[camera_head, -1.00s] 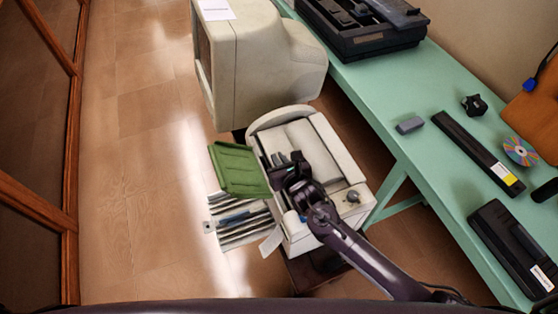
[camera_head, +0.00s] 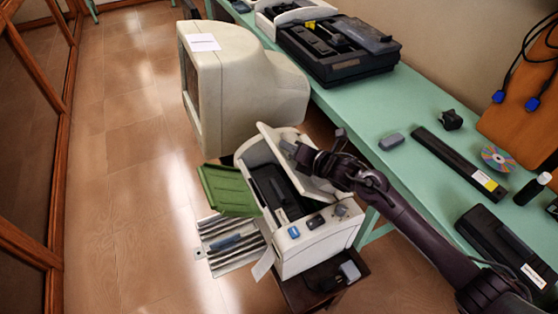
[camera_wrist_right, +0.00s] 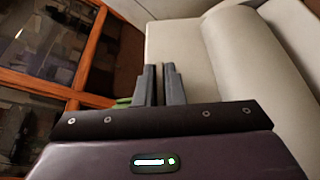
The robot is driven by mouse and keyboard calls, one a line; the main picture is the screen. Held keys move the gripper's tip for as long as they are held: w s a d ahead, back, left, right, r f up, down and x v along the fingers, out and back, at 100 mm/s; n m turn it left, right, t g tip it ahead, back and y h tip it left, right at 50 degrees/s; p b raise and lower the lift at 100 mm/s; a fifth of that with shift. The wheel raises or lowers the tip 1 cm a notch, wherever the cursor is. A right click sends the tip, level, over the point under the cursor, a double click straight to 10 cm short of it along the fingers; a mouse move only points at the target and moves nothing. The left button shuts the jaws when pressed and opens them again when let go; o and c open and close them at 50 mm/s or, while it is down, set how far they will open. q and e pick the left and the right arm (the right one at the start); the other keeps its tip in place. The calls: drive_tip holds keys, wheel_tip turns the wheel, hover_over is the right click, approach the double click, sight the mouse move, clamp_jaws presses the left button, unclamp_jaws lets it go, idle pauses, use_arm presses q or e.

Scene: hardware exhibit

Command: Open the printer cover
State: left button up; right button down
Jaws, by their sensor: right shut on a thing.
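The white printer (camera_head: 322,243) stands on a small dark stand. Its cover (camera_head: 316,187) is raised and tilted up, and the dark inside (camera_head: 272,192) shows. My right gripper (camera_head: 292,150) is at the raised cover, shut on it; the arm hides part of the cover. In the right wrist view its two fingers (camera_wrist_right: 160,85) are close together, with pale surfaces beyond and to the right. The exact contact is hard to see. My left gripper is not in view.
A big beige monitor (camera_head: 240,90) stands just behind the printer. A green tray (camera_head: 228,190) sticks out at the printer's left. A green table (camera_head: 415,110) with a black machine (camera_head: 338,50) and small items runs along the right. The floor at left is clear.

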drive_tip(key=d+m+b, duration=0.1)
drive_tip(key=d, duration=0.1)
drive_tip(key=w+d+r+m+y+b, duration=0.1)
drive_tip(key=d+b, duration=0.1)
drive_tip(key=w+d+m+y+b, duration=0.1)
drive_tip(key=shift+w+d+r+m+b, duration=0.25)
drive_tip(key=shift+d+r+m+b, duration=0.05)
drive_tip(key=shift+d+b, duration=0.1)
drive_tip(key=w+d+f+m+t+y+b, duration=0.1)
drive_tip(key=w+d+m+t+y+b, duration=0.1)
drive_tip(key=d+m+b, duration=0.5)
drive_tip(key=shift+w+d+b, duration=0.9)
drive_tip(key=shift+d+b, duration=0.35)
drive_tip(key=shift+b, duration=0.25)
drive_tip(key=shift+f, duration=0.1)
drive_tip(key=c, duration=1.5)
unclamp_jaws()
